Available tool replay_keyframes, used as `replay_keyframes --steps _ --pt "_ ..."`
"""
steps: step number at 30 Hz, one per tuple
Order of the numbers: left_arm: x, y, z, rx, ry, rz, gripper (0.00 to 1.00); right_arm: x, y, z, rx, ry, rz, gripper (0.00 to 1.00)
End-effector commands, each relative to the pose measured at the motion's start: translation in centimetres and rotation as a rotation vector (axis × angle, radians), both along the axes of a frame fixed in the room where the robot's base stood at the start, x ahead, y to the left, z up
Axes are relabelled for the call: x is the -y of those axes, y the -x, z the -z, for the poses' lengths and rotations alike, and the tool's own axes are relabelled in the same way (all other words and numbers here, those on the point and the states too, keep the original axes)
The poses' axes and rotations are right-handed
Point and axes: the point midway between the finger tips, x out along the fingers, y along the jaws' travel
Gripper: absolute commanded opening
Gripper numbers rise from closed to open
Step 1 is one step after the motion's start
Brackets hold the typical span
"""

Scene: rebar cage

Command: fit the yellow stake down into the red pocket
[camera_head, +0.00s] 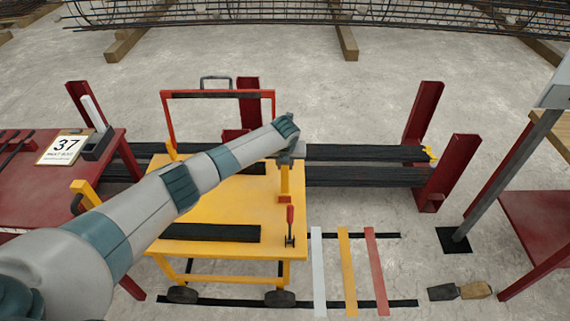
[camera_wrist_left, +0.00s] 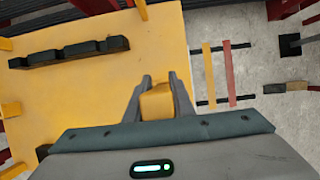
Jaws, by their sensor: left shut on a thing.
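My left gripper (camera_head: 288,157) is above the right side of the yellow cart, shut on the upper end of the yellow stake (camera_head: 284,179). The stake points down and looks upright. In the left wrist view the stake's top (camera_wrist_left: 157,102) sits between the two fingers (camera_wrist_left: 158,88). A small reddish patch (camera_head: 284,199) shows at the stake's foot; I cannot tell whether this is the red pocket or whether the stake is inside it. My right gripper is not in view.
The yellow cart top (camera_head: 225,205) carries a black bar (camera_head: 210,232) and a red-handled clamp (camera_head: 290,225). A red frame (camera_head: 217,95) stands at its far end. Dark red posts (camera_head: 423,112) stand behind right. A red table (camera_head: 30,185) is at left.

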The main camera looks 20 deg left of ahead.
Motion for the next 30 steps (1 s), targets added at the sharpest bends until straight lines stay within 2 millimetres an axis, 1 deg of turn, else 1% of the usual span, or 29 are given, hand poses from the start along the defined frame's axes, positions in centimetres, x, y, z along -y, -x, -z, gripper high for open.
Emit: replay_keyframes --steps 20,30 --pt "-0.01 -0.07 -0.09 0.002 0.0 0.0 0.0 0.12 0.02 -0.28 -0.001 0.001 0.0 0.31" --pt "-0.01 -0.07 0.48 0.002 0.0 0.0 0.0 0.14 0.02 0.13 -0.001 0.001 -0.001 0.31"
